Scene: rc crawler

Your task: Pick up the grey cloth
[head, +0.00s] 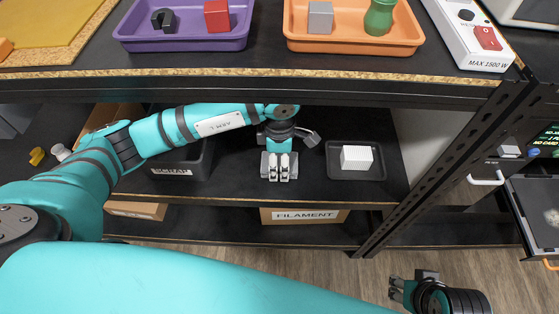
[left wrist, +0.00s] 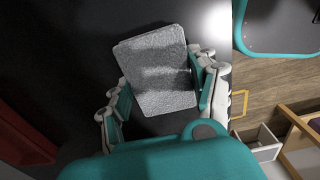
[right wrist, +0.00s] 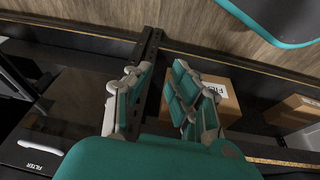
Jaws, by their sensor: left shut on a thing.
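The grey cloth (left wrist: 158,62) is a folded, textured block in the left wrist view, held between the fingers. In the head view the cloth (head: 266,167) shows beside the fingers at the middle shelf's front. My left gripper (head: 280,176) is shut on it; the fingers hide part of the cloth. Whether it touches the shelf I cannot tell. My right gripper (head: 398,288) is at the lower right in the head view, in front of the shelving and far from the cloth. In the right wrist view its fingers (right wrist: 158,95) are apart and empty.
A black tray (head: 334,173) with a white ribbed block (head: 356,158) stands to the right on the middle shelf. A dark labelled bin (head: 170,161) is to the left. The upper shelf edge (head: 230,88) passes above my left arm. A filament box (head: 304,216) is below.

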